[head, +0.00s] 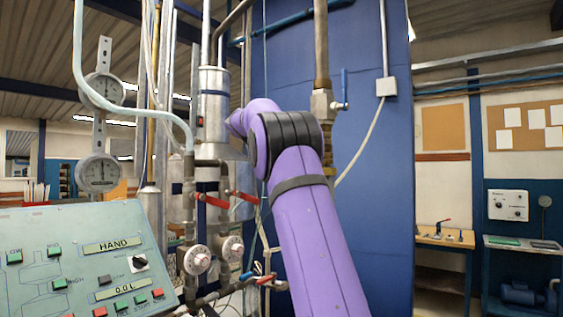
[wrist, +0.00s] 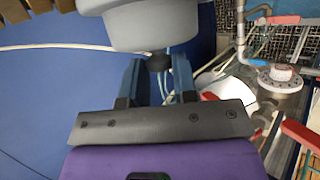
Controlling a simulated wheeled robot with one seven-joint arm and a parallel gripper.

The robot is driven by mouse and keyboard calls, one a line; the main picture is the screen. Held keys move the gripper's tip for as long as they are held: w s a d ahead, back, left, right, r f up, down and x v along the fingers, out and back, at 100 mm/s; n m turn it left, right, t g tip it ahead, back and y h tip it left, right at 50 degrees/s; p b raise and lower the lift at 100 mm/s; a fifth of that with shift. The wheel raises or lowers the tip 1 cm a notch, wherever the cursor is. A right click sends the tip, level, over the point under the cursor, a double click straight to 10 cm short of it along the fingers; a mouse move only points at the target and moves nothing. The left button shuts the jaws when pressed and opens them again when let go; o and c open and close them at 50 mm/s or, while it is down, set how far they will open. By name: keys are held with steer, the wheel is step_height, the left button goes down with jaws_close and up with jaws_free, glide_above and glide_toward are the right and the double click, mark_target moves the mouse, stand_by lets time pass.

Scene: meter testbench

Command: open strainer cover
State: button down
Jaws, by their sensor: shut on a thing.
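In the wrist view, a grey rounded body (wrist: 155,28), which looks like the strainer cover, fills the top middle. A small black knob (wrist: 158,62) sits at its edge. My gripper (wrist: 157,68) has its two blue fingers on either side of this knob and is shut on it. Whether the cover is raised or seated cannot be told. In the head view, my purple arm reaches up to the metal pipework, and its far end hides the gripper and the cover.
A control panel (head: 85,262) stands at lower left. Two dial gauges (head: 99,172) hang above it. Red-handled valves (head: 213,201) and pipes crowd the space left of my arm. A blue wall panel (head: 375,130) stands behind. Open floor and benches lie at right.

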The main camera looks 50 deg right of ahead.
steer(key=shift+w+f+n+g, duration=0.3)
steer(key=shift+w+f+g, duration=0.1)
steer(key=shift+w+g, duration=0.1)
steer(key=c, duration=0.9)
jaws_free()
steer(key=shift+c, duration=0.2)
steer(key=shift+a, duration=0.15)
steer(key=v, duration=1)
steer(key=shift+a+r, duration=0.15)
steer(key=shift+a, duration=0.05)
steer(key=shift+w, duration=0.15)
steer(key=shift+c, duration=0.2)
